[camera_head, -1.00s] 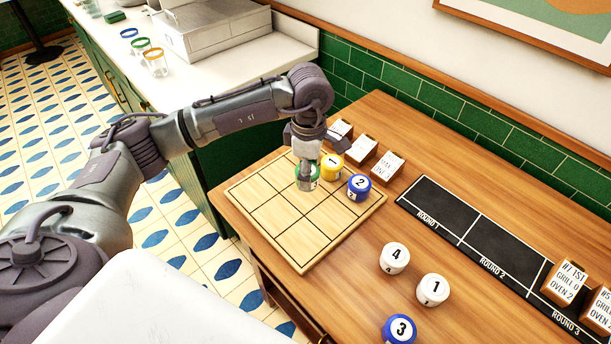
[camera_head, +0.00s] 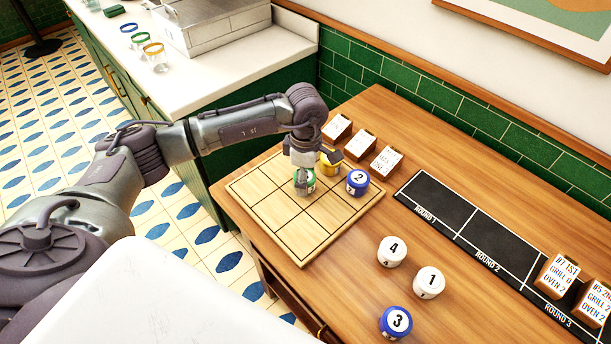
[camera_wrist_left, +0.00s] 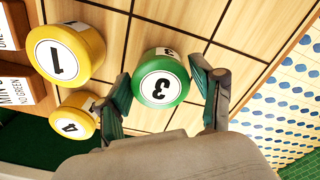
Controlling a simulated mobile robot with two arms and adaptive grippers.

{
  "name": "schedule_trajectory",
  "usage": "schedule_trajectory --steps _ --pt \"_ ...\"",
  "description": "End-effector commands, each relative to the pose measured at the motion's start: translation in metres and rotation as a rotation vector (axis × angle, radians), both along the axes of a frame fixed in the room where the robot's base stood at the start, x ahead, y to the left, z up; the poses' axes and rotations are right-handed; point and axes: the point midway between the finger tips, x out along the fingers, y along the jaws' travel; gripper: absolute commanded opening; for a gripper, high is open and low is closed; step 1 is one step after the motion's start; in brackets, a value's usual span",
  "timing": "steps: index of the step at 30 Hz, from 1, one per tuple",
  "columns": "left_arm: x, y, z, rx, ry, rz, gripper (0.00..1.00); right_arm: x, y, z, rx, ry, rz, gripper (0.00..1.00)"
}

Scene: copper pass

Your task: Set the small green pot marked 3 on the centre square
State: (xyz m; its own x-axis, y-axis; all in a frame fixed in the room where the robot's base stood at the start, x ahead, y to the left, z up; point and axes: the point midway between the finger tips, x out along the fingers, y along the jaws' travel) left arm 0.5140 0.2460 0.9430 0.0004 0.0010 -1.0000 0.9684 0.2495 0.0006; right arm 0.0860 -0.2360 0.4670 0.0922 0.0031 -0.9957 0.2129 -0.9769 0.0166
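The small green pot marked 3 (camera_head: 304,184) is upright on or just above the centre square of the wooden board (camera_head: 302,246). My left gripper (camera_head: 303,171) points down over it. Any thin gap under the pot is hidden. My right gripper is not in view.
A yellow pot marked 1 (camera_wrist_left: 65,52) and a yellow pot marked 4 (camera_wrist_left: 76,116) stand close by. A blue pot marked 2 (camera_head: 357,183) is on the board's right corner. Card blocks (camera_head: 385,161) line the back. White pots (camera_head: 392,252) stand in front.

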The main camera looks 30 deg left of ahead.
Motion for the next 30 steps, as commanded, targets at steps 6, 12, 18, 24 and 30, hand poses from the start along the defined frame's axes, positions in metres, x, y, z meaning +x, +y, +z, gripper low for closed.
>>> schedule_trajectory --steps 6,12,18,24,30 --pt "0.000 0.000 0.000 0.000 0.000 0.000 0.81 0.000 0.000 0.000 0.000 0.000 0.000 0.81" --pt "0.000 0.000 0.004 0.000 0.000 0.001 0.81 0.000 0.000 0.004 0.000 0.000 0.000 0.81" --pt "0.001 0.000 0.028 -0.001 -0.007 -0.001 0.81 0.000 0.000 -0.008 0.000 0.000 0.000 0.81" --pt "0.001 0.000 0.072 0.000 -0.007 -0.001 0.81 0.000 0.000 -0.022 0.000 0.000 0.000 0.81" --pt "0.001 0.000 0.107 0.000 -0.004 0.000 0.81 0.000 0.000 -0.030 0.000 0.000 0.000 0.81"
